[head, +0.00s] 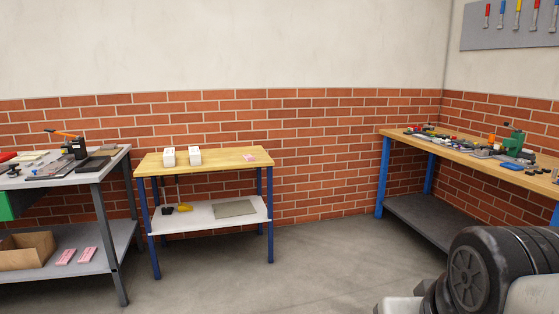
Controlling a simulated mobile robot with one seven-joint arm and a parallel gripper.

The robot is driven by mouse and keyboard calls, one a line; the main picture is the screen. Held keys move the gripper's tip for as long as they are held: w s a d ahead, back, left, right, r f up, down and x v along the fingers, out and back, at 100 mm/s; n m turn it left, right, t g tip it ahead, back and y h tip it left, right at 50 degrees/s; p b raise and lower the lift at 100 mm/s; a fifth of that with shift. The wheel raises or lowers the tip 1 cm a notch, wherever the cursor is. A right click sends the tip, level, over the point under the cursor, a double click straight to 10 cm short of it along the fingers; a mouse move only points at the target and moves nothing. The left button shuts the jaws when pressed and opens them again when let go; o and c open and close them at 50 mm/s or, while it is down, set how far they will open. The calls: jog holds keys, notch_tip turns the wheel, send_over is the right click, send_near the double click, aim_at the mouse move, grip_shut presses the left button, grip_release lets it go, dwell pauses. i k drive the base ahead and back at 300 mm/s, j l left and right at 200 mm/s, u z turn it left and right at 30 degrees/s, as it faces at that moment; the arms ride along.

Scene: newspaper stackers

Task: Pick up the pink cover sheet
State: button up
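A small pink item (249,157) lies flat near the right end of the wooden top of the middle table. Two more pink items, one on the left (66,257) and one on the right (88,255), lie on the lower shelf of the grey table at the left. They are too small for me to tell which of them is the cover sheet. My gripper is not in view. A dark, rounded part with grey pieces at the bottom right seems to be my own arm.
The middle table (222,159) holds two white blocks (181,157); its lower shelf has a grey mat (235,208). The grey table (108,163) carries tools, with a cardboard box (27,250) below. A cluttered workbench (470,158) stands right. Grey floor (320,265) between is clear.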

aim_at(249, 156)
jog(key=i+u, duration=0.35)
jog(key=i, duration=0.2)
jog(key=i+l+u, duration=0.15)
jog(key=i+u, duration=0.15)
jog(key=i, duration=0.2)
jog(key=i+l, duration=0.1)
jog(key=i, duration=0.3)
jog(key=i+l, duration=0.1)
jog(key=i, duration=0.25)
